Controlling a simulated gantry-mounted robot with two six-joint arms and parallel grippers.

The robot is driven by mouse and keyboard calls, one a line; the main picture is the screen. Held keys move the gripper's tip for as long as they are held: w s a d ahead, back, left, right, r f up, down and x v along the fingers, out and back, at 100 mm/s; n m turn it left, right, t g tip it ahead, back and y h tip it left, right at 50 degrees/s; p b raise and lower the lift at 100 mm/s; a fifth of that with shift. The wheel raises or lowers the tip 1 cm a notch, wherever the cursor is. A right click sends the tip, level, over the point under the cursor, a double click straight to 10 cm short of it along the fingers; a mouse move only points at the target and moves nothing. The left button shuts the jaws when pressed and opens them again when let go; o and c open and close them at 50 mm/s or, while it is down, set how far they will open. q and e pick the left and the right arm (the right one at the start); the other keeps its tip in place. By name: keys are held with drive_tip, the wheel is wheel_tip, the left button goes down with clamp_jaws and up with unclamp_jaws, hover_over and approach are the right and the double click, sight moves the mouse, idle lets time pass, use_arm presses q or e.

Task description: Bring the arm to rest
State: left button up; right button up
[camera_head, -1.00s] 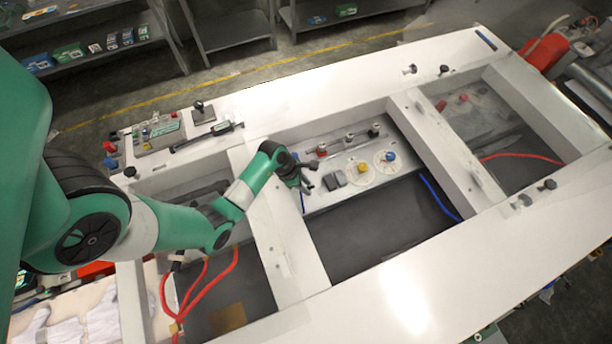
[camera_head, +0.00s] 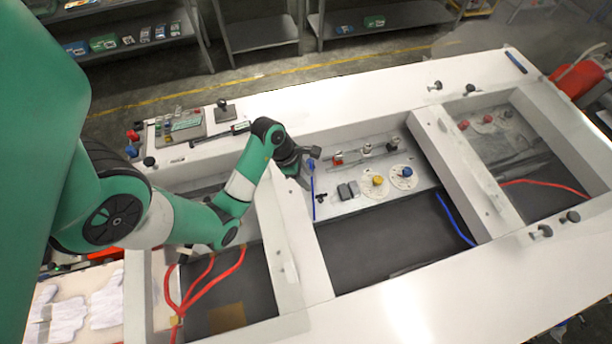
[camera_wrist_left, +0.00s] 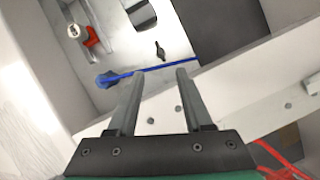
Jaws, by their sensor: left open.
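My left arm (camera_head: 215,205) is green and reaches in from the left in the head view. Its gripper (camera_head: 308,168) is near the left wall of the middle bay, apart from the knobs to its right. In the left wrist view the left gripper (camera_wrist_left: 154,85) has its two fingers apart with nothing held between them. A white divider beam lies below the fingers, and a blue cable shows past their tips. My right gripper does not show in any view.
The white bench frame (camera_head: 420,300) has recessed bays. The middle bay holds a yellow knob (camera_head: 377,180) and a blue knob (camera_head: 407,171). Red cables (camera_head: 200,280) lie in the left bay. White gloves (camera_head: 68,318) lie at lower left. A control box (camera_head: 181,127) sits on the back ledge.

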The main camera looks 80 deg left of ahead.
use_arm(q)
drive_tip(key=shift+s+r, duration=0.15)
drive_tip(key=shift+r, duration=0.2)
idle(0.3)
